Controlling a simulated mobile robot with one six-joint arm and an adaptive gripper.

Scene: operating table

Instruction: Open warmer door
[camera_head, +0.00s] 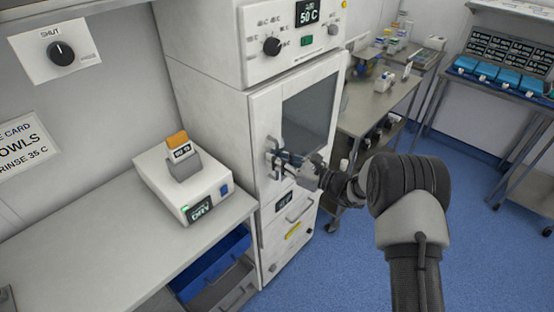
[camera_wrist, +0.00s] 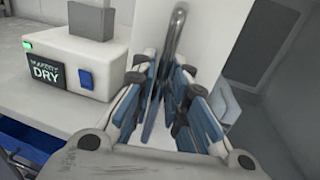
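The warmer (camera_head: 259,185) is a tall white cabinet with a "50 C" display on its upper unit. Its door (camera_head: 262,120) has a dark glass window and looks closed; a slight gap would be hard to see. The grey bar handle (camera_head: 274,158) is on the door's left side and also shows upright in the wrist view (camera_wrist: 178,30). My gripper (camera_head: 288,158) is at the handle. In the wrist view its blue-and-white fingers (camera_wrist: 168,85) stand on either side of the bar, drawn close around it. The exact finger contact is partly hidden.
A white device labelled DRY (camera_head: 190,188) stands on the counter (camera_head: 95,255) left of the warmer. A steel cart (camera_head: 375,105) with supplies stands behind the warmer's right side. Blue floor (camera_head: 340,270) is open in front.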

